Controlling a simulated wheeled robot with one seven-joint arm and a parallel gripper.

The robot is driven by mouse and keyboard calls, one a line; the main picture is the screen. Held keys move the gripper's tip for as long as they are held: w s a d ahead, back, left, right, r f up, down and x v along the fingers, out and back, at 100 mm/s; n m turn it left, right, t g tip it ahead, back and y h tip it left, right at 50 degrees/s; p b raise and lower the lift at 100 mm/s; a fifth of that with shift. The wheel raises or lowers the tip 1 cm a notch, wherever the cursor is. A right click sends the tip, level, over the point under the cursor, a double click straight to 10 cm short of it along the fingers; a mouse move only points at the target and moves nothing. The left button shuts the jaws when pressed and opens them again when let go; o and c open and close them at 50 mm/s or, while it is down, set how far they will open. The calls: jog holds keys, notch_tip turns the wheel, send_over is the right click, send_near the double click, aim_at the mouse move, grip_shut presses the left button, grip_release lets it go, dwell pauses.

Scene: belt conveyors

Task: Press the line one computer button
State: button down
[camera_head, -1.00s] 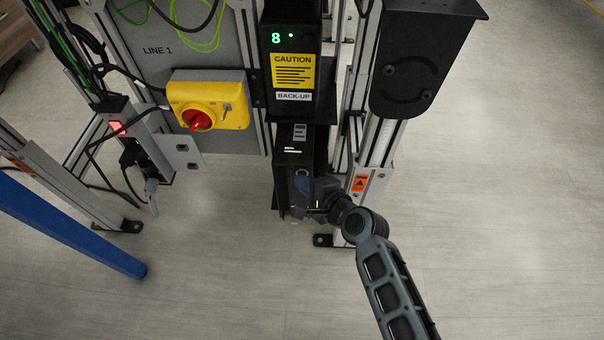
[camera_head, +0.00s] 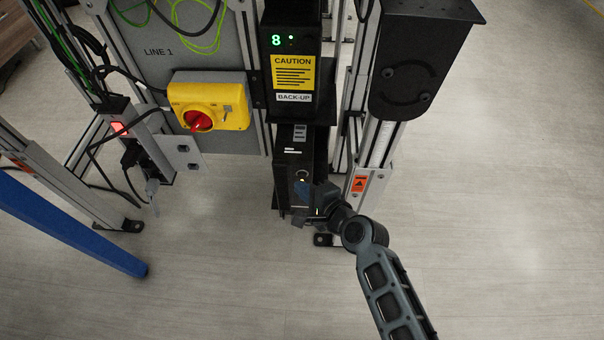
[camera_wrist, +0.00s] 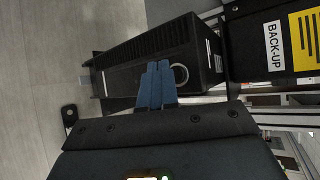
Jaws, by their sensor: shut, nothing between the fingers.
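The line one computer (camera_head: 290,150) is a black upright box below the back-up unit, beside the "LINE 1" panel. Its round button (camera_head: 302,175), with a pale ring, shows on the front face. The wrist view shows the computer (camera_wrist: 150,50) lying sideways in the picture, with the button ring (camera_wrist: 181,74) just right of my fingertips. My gripper (camera_head: 303,190) is shut and empty, its blue fingers just below the button in the head view. The wrist view shows the closed fingers (camera_wrist: 156,70) close to the front face; I cannot tell whether they touch it.
The black back-up unit (camera_head: 290,45) with a yellow caution label and green display sits above the computer. A yellow switch box with a red knob (camera_head: 207,100) is to the left. A metal post (camera_head: 378,150) stands close right. The floor in front is clear.

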jog(key=s+p, duration=0.2)
jog(key=s, duration=0.3)
jog(key=shift+a, duration=0.1)
dwell(0.9)
